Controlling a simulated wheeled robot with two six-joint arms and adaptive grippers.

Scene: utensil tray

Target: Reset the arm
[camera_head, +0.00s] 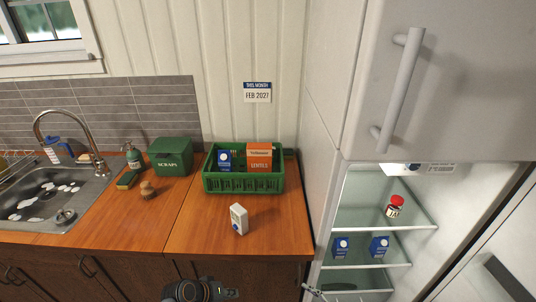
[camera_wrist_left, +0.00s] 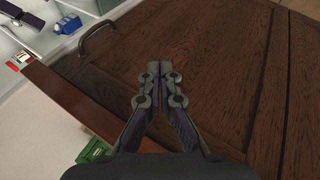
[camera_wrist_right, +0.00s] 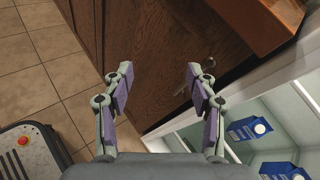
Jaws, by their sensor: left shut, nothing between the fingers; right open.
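My left gripper (camera_head: 230,293) is at the bottom edge of the head view, in front of the wooden cabinet below the counter. In the left wrist view (camera_wrist_left: 160,72) its fingers are together with nothing between them, before a brown cabinet door. My right gripper (camera_wrist_right: 160,80) is open and empty in the right wrist view. It faces the wooden cabinet front near the open fridge. I cannot clearly make it out in the head view.
A green crate (camera_head: 243,183) with boxes stands on the counter (camera_head: 190,238); a white carton (camera_head: 239,219) stands before it. The sink (camera_head: 45,205) is left. The open fridge (camera_head: 385,215) is right, holding a red-lidded jar (camera_head: 394,206) and blue cartons (camera_head: 380,246). A cabinet handle (camera_wrist_left: 98,38) is near my left gripper.

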